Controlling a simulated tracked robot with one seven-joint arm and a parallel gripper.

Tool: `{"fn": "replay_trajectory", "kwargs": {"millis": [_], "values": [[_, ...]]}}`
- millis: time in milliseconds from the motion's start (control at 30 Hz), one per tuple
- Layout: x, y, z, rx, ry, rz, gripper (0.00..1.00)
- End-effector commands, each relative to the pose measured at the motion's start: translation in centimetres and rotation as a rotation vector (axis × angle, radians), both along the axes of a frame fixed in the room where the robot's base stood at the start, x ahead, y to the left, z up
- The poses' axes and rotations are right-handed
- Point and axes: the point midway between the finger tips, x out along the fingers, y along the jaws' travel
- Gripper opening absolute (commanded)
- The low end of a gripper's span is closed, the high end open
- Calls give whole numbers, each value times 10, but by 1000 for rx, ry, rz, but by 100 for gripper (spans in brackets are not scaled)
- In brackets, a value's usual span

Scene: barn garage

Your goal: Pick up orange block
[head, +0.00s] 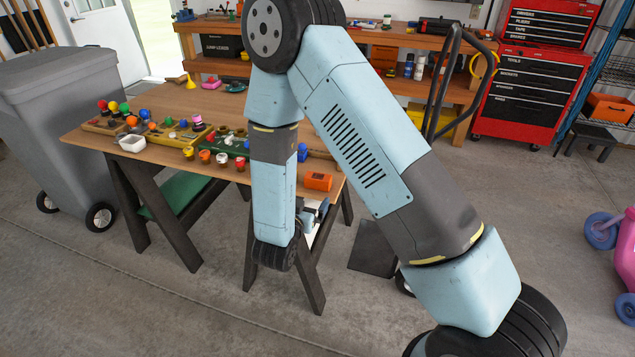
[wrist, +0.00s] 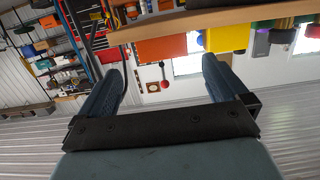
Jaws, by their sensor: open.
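The orange block (head: 318,181) lies on the wooden table (head: 222,108) near its right front corner in the head view. In the wrist view, which is upside down, the orange block (wrist: 160,47) shows beyond and between my fingers, at the table edge. My gripper (wrist: 162,65) is open and empty, with its two dark blue fingers spread apart. In the head view my gripper (head: 312,213) is partly hidden behind my arm, off the table's right end and a little below the block. It appears apart from the block.
Trays (head: 190,133) with coloured knobs, small pots and a white dish (head: 132,143) stand left of the block. A blue object (head: 302,152) is behind it. A grey bin (head: 60,120) stands left of the table; a hand truck (head: 440,95) and red tool chest (head: 525,85) stand behind at right.

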Motion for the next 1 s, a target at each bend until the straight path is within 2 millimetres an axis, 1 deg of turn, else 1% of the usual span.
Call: {"fn": "replay_trajectory", "kwargs": {"millis": [200, 400, 733, 1000], "values": [[36, -14, -6, 0, 0, -5, 100], [63, -24, -9, 2, -1, -4, 100], [79, -29, -10, 2, 0, -3, 100], [113, -39, -12, 2, 0, -5, 100]]}}
